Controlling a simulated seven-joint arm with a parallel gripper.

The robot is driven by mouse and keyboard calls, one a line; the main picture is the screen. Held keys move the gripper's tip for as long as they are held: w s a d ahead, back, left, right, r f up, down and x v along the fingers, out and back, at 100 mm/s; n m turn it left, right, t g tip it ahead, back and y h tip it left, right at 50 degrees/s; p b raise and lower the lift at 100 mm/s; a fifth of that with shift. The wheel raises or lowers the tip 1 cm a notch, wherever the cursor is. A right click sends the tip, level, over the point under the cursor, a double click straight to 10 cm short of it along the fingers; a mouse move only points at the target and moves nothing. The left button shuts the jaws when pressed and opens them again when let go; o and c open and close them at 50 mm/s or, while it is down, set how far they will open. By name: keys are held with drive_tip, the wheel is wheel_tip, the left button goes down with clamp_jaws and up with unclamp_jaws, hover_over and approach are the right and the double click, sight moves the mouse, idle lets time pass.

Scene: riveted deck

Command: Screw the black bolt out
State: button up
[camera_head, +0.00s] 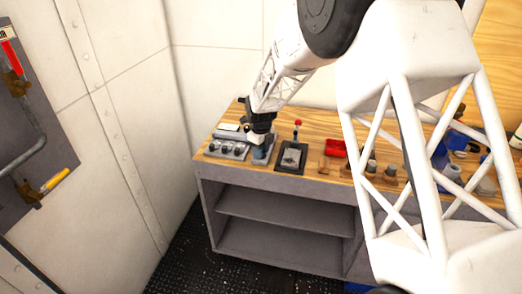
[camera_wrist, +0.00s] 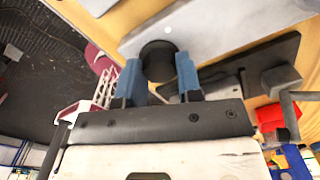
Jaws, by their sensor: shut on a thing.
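The black bolt (camera_wrist: 158,58) shows in the wrist view as a dark round head against a grey metal plate (camera_wrist: 225,28). My gripper (camera_wrist: 158,72) has its two blue fingers on either side of the bolt, shut on it. In the head view my gripper (camera_head: 260,152) points down at the left end of the workbench, over a small grey block (camera_head: 259,162). The bolt is hidden there by the fingers. The bolt's shank and thread cannot be seen in either view.
Left of my gripper is a grey block with several dark knobs (camera_head: 226,149). To the right are a dark tray (camera_head: 290,158), a red-topped lever (camera_head: 297,124), a red bin (camera_head: 335,148) and several small cylinders on wooden holders. The white wall is close behind and left.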

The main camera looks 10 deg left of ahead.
drive_tip(key=shift+n, duration=0.4)
